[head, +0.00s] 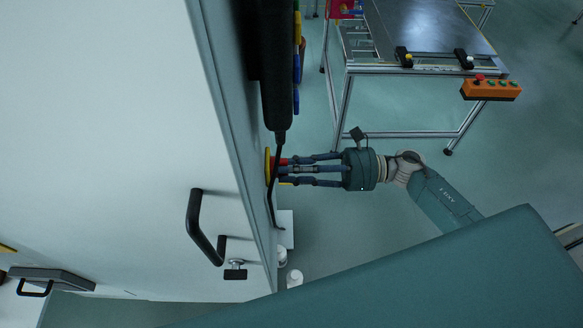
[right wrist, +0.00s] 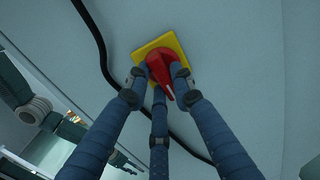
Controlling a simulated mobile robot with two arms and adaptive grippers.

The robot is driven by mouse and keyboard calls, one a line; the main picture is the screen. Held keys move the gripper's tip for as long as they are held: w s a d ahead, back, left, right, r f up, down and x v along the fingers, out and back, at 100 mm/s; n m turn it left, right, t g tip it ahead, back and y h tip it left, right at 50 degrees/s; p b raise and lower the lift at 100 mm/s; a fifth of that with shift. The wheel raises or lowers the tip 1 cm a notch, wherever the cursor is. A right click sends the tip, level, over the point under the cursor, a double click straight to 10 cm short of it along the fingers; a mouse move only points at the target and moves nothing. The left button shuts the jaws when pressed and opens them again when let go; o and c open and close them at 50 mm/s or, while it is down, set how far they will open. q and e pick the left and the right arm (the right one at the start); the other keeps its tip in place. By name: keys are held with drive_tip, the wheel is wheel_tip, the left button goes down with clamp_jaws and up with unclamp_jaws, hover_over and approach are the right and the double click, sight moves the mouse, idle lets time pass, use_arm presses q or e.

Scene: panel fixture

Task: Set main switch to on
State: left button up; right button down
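The main switch is a red rotary knob (right wrist: 161,70) on a yellow square plate (right wrist: 157,46), fixed to the side of the pale cabinet. In the head view its yellow plate (head: 267,165) shows edge-on. My right gripper (right wrist: 159,78) is at the switch, with its blue fingers closed around the red knob. The knob's handle points down and slightly right in the right wrist view. In the head view the right gripper (head: 283,170) reaches the panel from the right. Part of another arm of mine, with small dark fingers (right wrist: 122,160), shows at the lower left of the right wrist view; their opening is unclear.
A black cable (right wrist: 98,45) runs over the panel beside the switch. A long black box (head: 276,75) hangs above it in the head view. The cabinet has a black handle (head: 205,228). A metal-framed table (head: 395,133) with an orange button box (head: 491,90) stands behind.

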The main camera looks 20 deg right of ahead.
drive_tip(key=shift+m, duration=0.4)
drive_tip(key=m, duration=1.1)
drive_tip(key=r+m+b, duration=0.1)
drive_tip(key=m, duration=0.5)
idle(0.7)
drive_tip(key=c, duration=1.5)
unclamp_jaws()
drive_tip(key=shift+w, duration=0.1)
drive_tip(key=v, duration=1.2)
drive_tip(key=shift+d, duration=0.15)
